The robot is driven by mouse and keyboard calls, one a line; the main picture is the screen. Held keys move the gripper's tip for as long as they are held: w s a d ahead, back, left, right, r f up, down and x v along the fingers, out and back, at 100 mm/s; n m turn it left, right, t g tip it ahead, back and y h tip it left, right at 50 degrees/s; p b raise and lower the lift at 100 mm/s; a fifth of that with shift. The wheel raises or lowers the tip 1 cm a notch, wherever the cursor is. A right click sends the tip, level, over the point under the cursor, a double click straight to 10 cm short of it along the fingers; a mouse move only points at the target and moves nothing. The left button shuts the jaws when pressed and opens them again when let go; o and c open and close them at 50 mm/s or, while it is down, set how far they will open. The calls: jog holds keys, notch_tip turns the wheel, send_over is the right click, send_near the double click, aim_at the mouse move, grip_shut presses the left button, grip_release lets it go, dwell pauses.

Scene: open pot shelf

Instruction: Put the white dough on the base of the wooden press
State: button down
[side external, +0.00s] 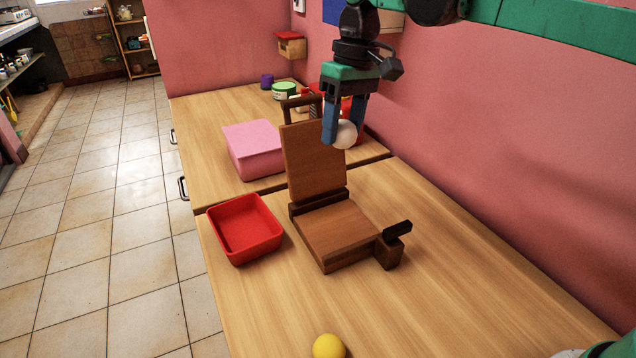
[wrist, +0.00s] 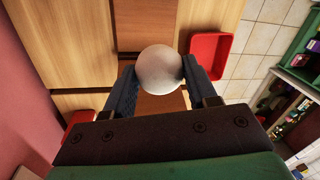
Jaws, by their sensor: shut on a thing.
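My gripper (side external: 338,134) points down and is shut on the white dough (side external: 346,134), a round ball held in the air. In the wrist view the dough (wrist: 160,69) sits between my two blue fingers. The wooden press stands open on the counter, with its lid (side external: 306,160) raised upright and its flat base (side external: 338,230) bare. In the side view the dough shows beside the lid's upper right edge, high above the base. Part of the press (wrist: 160,103) shows behind the dough in the wrist view, largely hidden.
A red tray (side external: 245,229) stands left of the press, and a yellow ball (side external: 328,346) lies at the front. A pink box (side external: 254,149) and a green-lidded tub (side external: 284,90) are behind. A dark handle (side external: 397,230) juts from the press's right. The right counter is clear.

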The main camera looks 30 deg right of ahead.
aim_at(335, 226)
notch_tip(335, 226, down, 16)
jog(key=shift+f, duration=0.1)
dwell(0.4)
jog(key=shift+f, duration=0.1)
jog(key=shift+c, duration=1.3)
grip_release()
